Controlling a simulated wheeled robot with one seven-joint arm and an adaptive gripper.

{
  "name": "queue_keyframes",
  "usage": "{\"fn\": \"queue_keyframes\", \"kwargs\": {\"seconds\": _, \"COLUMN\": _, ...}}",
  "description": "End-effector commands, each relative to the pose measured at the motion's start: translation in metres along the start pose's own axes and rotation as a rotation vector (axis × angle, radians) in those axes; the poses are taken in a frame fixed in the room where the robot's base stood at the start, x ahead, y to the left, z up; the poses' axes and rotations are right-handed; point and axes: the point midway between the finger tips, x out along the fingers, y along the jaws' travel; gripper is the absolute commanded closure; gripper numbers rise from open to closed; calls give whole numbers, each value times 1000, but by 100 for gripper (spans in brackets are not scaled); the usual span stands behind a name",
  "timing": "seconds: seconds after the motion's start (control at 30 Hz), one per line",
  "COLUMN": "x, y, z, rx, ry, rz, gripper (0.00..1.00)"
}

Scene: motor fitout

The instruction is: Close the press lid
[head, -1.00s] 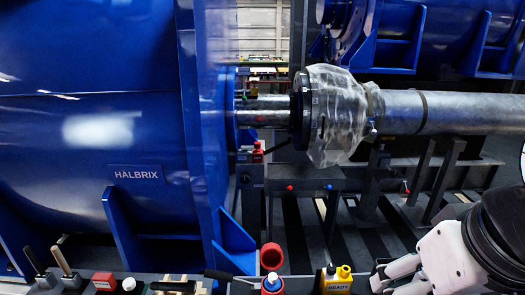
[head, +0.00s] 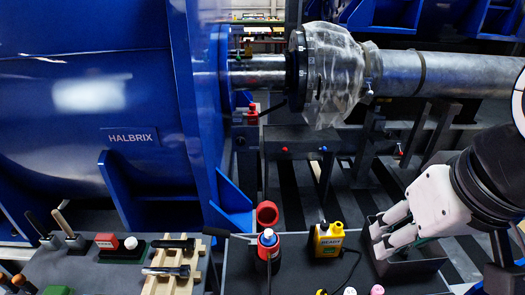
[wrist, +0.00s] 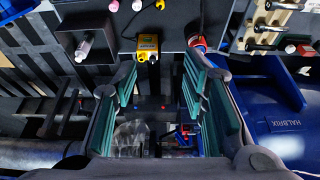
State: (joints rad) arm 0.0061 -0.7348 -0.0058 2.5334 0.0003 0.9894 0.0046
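I cannot make out a press or its lid for certain in either view. My gripper (head: 392,228) is at the right of the head view, in front of or above a dark open-topped bin (head: 412,266). In the wrist view my gripper (wrist: 160,78) has its teal-padded fingers wide apart, with nothing between them. A yellow box marked READY (head: 327,240) stands on the bench left of the gripper; it also shows in the wrist view (wrist: 148,46). A red-and-blue bottle (head: 268,246) stands left of the box.
A big blue HALBRIX motor housing (head: 130,138) fills the left. A steel shaft (head: 440,74) with a clear wrapped collar (head: 332,75) runs behind the bench. A wooden rack (head: 172,270) with dark tools, a red block (head: 107,241) and a red ring (head: 267,213) are nearby.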

Motion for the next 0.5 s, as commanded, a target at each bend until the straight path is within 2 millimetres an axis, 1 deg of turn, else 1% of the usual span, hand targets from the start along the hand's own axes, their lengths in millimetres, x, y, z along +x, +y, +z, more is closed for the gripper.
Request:
{"fn": "queue_keyframes", "kwargs": {"seconds": 0.03, "x": 7, "y": -2, "z": -5, "rx": 22, "ry": -21, "rz": -8, "gripper": 79}}
{"fn": "queue_keyframes", "kwargs": {"seconds": 0.07, "x": 10, "y": -3, "z": -8, "rx": 39, "ry": -35, "rz": -16, "gripper": 86}}
{"fn": "queue_keyframes", "kwargs": {"seconds": 0.1, "x": 17, "y": -6, "z": -13, "rx": 69, "ry": -61, "rz": -27, "gripper": 95}}
{"fn": "queue_keyframes", "kwargs": {"seconds": 0.13, "x": 22, "y": -8, "z": -18, "rx": 97, "ry": -84, "rz": -38, "gripper": 100}}
{"fn": "queue_keyframes", "kwargs": {"seconds": 0.37, "x": 76, "y": -27, "z": -62, "rx": 354, "ry": -291, "rz": -135, "gripper": 100}}
{"fn": "queue_keyframes", "kwargs": {"seconds": 0.5, "x": 113, "y": -38, "z": -91, "rx": 516, "ry": -420, "rz": -192, "gripper": 100}}
